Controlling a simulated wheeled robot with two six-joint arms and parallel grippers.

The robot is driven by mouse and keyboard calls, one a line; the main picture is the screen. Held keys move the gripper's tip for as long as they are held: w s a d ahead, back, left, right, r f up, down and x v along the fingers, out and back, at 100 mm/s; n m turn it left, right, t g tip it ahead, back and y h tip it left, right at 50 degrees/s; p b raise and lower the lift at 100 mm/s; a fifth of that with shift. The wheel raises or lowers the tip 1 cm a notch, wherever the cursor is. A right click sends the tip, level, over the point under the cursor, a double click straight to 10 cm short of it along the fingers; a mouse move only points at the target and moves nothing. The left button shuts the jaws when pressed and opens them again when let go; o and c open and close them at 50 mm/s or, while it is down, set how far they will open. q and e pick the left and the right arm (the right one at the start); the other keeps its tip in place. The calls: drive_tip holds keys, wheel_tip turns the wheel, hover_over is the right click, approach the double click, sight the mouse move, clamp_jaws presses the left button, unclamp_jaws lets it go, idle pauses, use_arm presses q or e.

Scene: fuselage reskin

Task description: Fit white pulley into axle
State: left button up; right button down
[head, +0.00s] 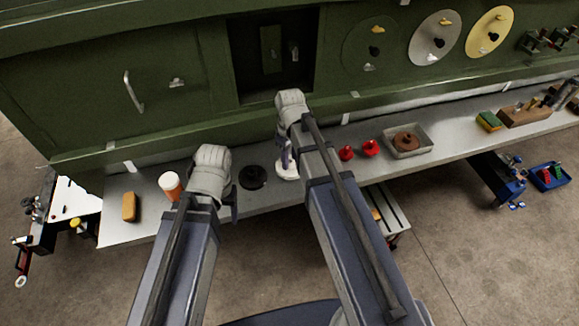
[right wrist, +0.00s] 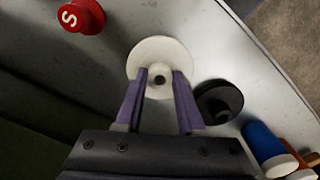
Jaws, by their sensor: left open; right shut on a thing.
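The white pulley (head: 287,169) is a round disc with a raised hub and centre hole, at the grey bench in front of the green fuselage. It also shows in the right wrist view (right wrist: 160,52). My right gripper (head: 286,155), with purple fingers in the right wrist view (right wrist: 161,79), is shut on the pulley's hub from both sides. I cannot tell whether the pulley touches the bench. My left gripper (head: 234,206) is open near the bench's front edge, left of the black pulley, and largely hidden by its wrist. I cannot make out for certain which part is the axle.
A black pulley (head: 253,177) lies just left of the white one. Two red knobs (head: 370,147) and a tray (head: 428,143) with a brown part lie to the right. The fuselage has a dark recess (head: 243,62) and several round discs (head: 435,38).

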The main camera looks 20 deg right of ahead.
drive_tip(key=shift+r+p, duration=1.7)
drive_tip(key=shift+r, duration=0.05)
wheel_tip(320, 180, up, 3)
drive_tip(key=p, duration=0.2)
drive_tip(key=shift+p, duration=0.4)
